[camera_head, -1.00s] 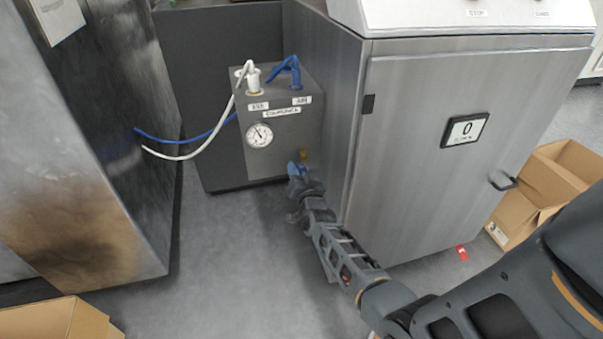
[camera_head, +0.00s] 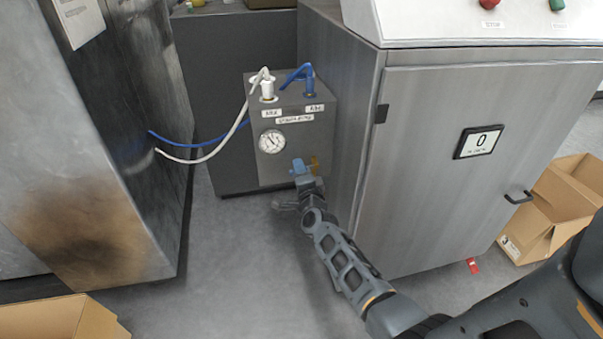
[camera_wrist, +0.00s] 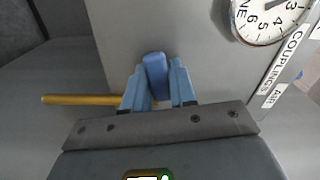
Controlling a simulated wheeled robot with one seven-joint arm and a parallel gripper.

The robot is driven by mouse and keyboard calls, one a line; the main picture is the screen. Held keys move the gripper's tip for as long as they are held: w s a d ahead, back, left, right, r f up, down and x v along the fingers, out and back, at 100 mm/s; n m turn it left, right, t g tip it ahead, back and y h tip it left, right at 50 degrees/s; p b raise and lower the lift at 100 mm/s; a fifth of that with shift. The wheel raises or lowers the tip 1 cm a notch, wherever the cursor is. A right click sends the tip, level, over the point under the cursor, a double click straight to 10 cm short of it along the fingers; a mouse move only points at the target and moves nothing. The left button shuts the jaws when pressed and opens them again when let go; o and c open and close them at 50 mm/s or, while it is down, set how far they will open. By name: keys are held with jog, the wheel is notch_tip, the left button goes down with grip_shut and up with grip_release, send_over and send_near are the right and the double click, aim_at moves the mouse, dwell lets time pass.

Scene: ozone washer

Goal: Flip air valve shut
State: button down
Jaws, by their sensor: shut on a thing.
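The air valve is low on the front of a grey box (camera_head: 300,105) with a round gauge (camera_head: 272,141). In the head view its blue handle (camera_head: 299,166) shows beside a brass fitting (camera_head: 314,161). In the wrist view the blue handle (camera_wrist: 155,72) stands between the two light-blue fingers of my gripper (camera_wrist: 157,88), which is shut on it. A brass pipe (camera_wrist: 80,99) runs out to the left behind the fingers. My gripper (camera_head: 303,178) also shows in the head view at the valve. The lower part of the handle is hidden by the fingers.
A white hose (camera_head: 215,150) and a blue hose (camera_head: 190,142) run from the box's top to the left. A large steel cabinet (camera_head: 440,165) stands close on the right, another (camera_head: 90,170) on the left. Cardboard boxes (camera_head: 555,205) lie at the right. The floor between is clear.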

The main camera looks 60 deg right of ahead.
jog(key=shift+r+m, duration=0.45)
jog(key=shift+m, duration=0.65)
jog(key=c, duration=1)
grip_release()
jog(key=shift+r, duration=0.1)
jog(key=p+v, duration=0.2)
jog(key=v, duration=0.5)
jog(key=shift+s+a, duration=0.2)
jog(key=shift+a, duration=0.15)
